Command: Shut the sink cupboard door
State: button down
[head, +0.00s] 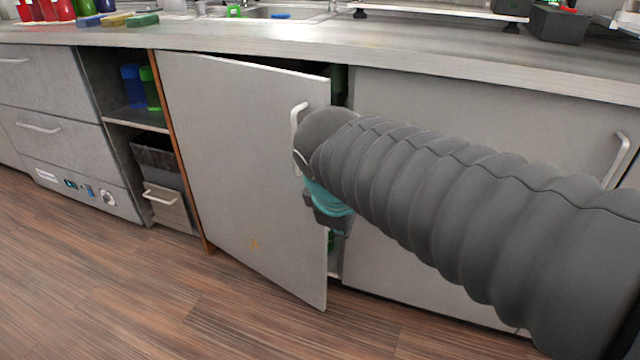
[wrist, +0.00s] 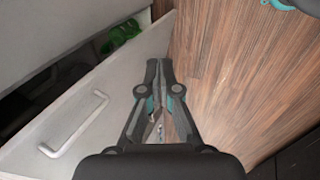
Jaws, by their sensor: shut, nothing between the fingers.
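The sink cupboard door (head: 240,160) is a light grey panel standing ajar, with its free right edge swung out from the cupboard front. Its pale bar handle (head: 297,135) is near that edge; the handle also shows in the wrist view (wrist: 75,125). My gripper (wrist: 160,65) is shut and empty, with its fingertips over the door's outer face in the wrist view. I cannot tell whether they touch it. In the head view my arm hides part of the gripper and the door's free edge.
The worktop (head: 400,50) runs above the cupboard. A second cupboard door (head: 480,130) to the right is closed. Open shelves with a bin (head: 165,185) are at the left. Green items (wrist: 125,35) lie inside the cupboard. The wooden floor (head: 110,270) in front is clear.

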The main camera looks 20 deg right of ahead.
jog(key=w+a+n+t+h+b, duration=0.15)
jog(key=w+a+n, duration=0.25)
jog(key=w+n, duration=0.4)
jog(key=w+a+n+h+b, duration=0.1)
jog(key=w+a+n+h, duration=0.25)
jog(key=w+n, duration=0.35)
jog(key=w+d+r+b+x, duration=0.1)
jog(key=r+x, duration=0.1)
jog(key=x, duration=1)
jog(key=shift+w+y, duration=0.25)
jog(key=shift+y, duration=0.15)
